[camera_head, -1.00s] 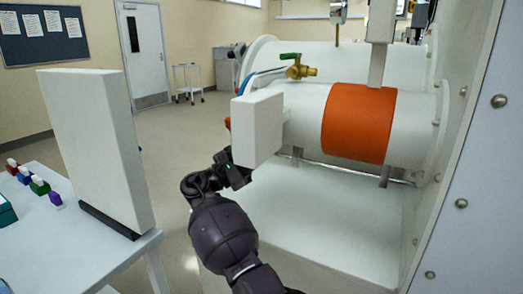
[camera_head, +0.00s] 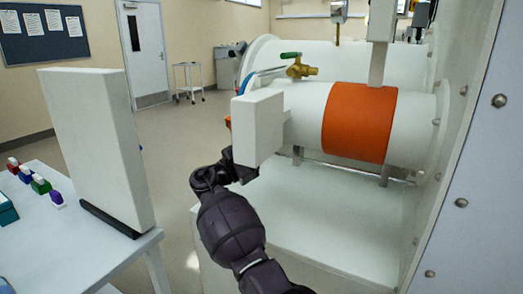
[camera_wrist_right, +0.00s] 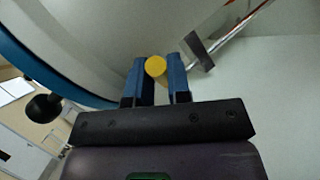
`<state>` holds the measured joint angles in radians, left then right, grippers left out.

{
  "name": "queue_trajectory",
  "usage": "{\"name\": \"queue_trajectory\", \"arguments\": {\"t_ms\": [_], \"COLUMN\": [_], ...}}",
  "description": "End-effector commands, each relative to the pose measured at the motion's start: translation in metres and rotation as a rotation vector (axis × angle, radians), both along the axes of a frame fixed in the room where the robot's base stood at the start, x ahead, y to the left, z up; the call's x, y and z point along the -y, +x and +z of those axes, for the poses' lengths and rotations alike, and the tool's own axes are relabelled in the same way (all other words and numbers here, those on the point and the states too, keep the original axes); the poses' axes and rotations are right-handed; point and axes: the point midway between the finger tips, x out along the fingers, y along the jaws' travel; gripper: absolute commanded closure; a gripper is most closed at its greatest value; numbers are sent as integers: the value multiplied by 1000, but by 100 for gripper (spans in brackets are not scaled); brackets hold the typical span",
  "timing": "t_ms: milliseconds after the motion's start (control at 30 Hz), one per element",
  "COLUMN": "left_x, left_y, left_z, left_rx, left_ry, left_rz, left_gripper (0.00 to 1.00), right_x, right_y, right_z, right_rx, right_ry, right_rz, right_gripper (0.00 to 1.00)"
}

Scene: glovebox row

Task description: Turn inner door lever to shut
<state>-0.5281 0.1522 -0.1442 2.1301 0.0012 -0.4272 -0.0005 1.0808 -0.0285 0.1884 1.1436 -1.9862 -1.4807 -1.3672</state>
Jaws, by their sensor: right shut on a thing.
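In the right wrist view, my right gripper (camera_wrist_right: 160,82) has its two blue fingers closed around a yellow round-ended piece (camera_wrist_right: 156,67). I take this to be the grip of the inner door lever; the rest of the lever is hidden. In the head view, my right arm reaches up to the underside of the white box (camera_head: 257,128) at the near end of the small white chamber (camera_head: 300,112). The fingers and lever are hidden there. My left gripper is not in view.
The chamber has an orange band (camera_head: 358,122) and, above it, a brass valve with a green handle (camera_head: 298,67). A white ledge (camera_head: 320,215) lies below. A table (camera_head: 110,250) with an upright white panel (camera_head: 97,150) stands at left. Open floor lies between.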

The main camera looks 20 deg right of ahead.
Motion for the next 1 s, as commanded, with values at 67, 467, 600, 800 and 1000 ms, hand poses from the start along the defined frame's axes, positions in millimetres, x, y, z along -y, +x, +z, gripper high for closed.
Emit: {"name": "queue_trajectory", "arguments": {"t_ms": [67,467,600,800,1000], "left_x": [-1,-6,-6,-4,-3], "left_y": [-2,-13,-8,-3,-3], "left_z": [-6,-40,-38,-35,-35], "left_rx": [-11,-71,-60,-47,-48], "left_ry": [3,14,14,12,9], "left_rz": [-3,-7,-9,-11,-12], "left_gripper": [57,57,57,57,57], "right_x": [0,-7,-8,-8,-8], "right_y": [0,-5,-6,-7,-7], "right_z": [-7,-39,-37,-35,-35], "right_rx": [13,198,224,229,228], "right_ry": [-23,-266,-292,-291,-292], "right_rz": [-2,0,0,0,0], "right_gripper": [100,100,100,100,72]}}
